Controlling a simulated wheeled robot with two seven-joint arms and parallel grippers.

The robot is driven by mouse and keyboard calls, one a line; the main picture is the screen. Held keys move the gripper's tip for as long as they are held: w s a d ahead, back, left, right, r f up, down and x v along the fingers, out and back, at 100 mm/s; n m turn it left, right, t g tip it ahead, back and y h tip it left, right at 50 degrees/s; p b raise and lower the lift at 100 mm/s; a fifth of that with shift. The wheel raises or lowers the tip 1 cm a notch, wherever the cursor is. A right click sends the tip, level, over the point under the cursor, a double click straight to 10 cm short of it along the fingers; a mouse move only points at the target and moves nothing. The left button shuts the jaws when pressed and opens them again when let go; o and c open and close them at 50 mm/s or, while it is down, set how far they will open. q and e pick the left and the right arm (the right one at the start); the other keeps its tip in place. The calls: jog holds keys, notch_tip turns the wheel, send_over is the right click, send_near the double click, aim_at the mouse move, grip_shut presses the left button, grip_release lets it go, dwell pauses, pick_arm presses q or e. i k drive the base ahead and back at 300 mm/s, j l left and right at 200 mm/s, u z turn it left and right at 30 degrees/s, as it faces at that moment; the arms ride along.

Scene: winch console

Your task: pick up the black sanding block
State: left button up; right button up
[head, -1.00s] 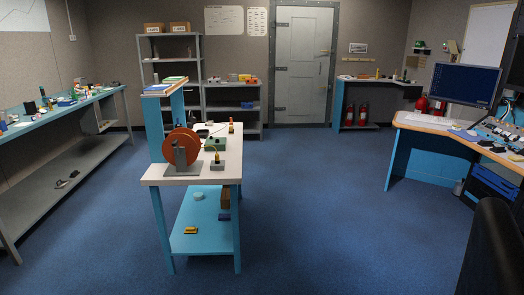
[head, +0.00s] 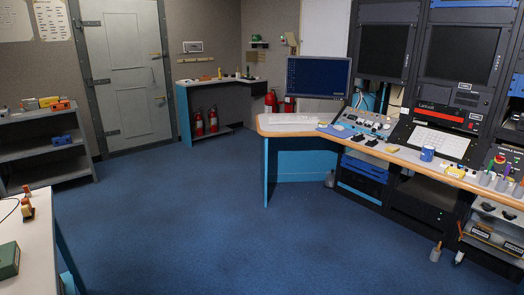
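I cannot pick out the black sanding block for sure in the head view. Two small dark objects lie near the front edge of the console desk (head: 285,129): one dark object (head: 371,142) left of the other dark object (head: 391,149). They are too small to tell what they are. More small dark items (head: 487,206) sit on a low shelf at the far right. Neither of my grippers is in view.
The blue carpet (head: 215,210) is open in the middle. A white-topped table (head: 32,245) stands at the left front, and a grey shelf unit (head: 45,148) behind it. A corner bench (head: 205,85) with red extinguishers (head: 198,124) under it stands at the back.

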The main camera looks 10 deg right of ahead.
aim_at(357, 139)
jog(key=i+l+z, duration=0.25)
jog(key=i+z, duration=0.6)
jog(key=i, duration=0.3)
jog(key=i+j+z, duration=0.2)
jog(key=i+z, duration=0.25)
jog(key=i+l+u, duration=0.15)
jog(key=i+l, duration=0.15)
jog(key=i+l+u, duration=0.15)
jog(key=i+l, duration=0.2)
jog(key=i+l+u, duration=0.2)
jog(key=i+l, duration=0.2)
jog(key=i+l+u, duration=0.15)
jog(key=i+l, duration=0.15)
jog(key=l, duration=0.15)
jog(key=i+l+u, duration=0.15)
jog(key=l, duration=0.3)
jog(key=l+u, duration=0.45)
jog(key=l, duration=1.1)
jog(key=i, duration=0.05)
